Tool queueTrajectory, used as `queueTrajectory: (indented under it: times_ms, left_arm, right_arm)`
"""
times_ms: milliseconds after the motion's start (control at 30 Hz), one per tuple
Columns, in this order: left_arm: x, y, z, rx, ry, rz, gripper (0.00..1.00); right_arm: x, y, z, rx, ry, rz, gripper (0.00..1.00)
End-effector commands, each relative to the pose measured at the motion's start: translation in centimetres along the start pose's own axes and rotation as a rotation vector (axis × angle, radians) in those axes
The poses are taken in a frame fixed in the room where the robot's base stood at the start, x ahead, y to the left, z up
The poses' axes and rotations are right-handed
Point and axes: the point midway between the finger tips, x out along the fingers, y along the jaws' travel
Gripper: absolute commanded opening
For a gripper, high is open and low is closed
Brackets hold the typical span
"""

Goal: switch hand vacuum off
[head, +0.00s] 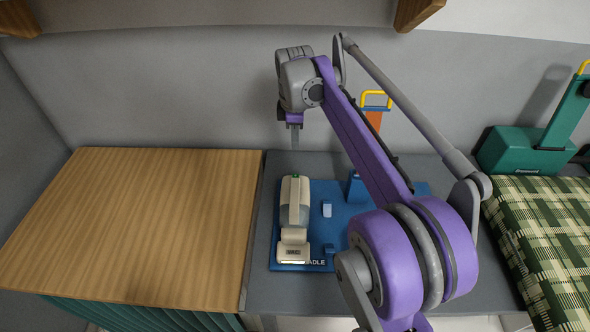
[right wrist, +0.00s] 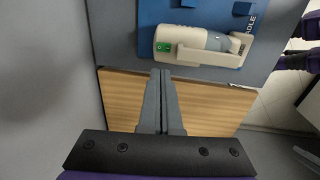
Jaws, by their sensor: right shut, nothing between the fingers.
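The hand vacuum (head: 294,215) is a cream body with a grey middle, lying on a blue board (head: 325,190) on the grey counter. A small green switch (head: 295,177) shows on its far end; the right wrist view shows the vacuum (right wrist: 205,42) and its green switch (right wrist: 163,47) close up. My right gripper (head: 295,143) points down beyond the vacuum's far end, near the back wall. In the right wrist view its fingers (right wrist: 160,76) are together and empty, apart from the vacuum, with their tips near the switch end. My left gripper is not in view.
A wooden surface (head: 130,220) lies to the left, with its top clear. Green plaid cloth (head: 545,235) and a green machine (head: 515,150) stand at the right. An orange, yellow-handled item (head: 374,118) is partly hidden behind my right arm. Wooden shelf ends hang above.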

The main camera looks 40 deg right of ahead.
Motion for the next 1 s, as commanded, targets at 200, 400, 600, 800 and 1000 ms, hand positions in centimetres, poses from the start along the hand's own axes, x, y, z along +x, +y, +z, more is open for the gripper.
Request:
queueTrajectory:
  times_ms: [200,400,600,800,1000]
  left_arm:
    - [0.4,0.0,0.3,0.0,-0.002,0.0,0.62]
    - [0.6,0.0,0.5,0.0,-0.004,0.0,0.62]
    - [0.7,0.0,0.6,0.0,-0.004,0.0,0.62]
    - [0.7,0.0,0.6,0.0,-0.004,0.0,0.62]
    - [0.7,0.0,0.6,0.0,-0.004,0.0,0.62]
  right_arm:
    - [4.5,0.0,0.0,0.0,0.0,0.0,0.0]
    - [8.7,0.0,0.0,0.0,0.0,0.0,0.0]
    - [11.6,0.0,0.0,0.0,0.0,0.0,0.0]
    - [12.8,0.0,0.0,0.0,0.0,0.0,0.0]
    - [12.8,0.0,0.0,0.0,0.0,0.0,0.0]
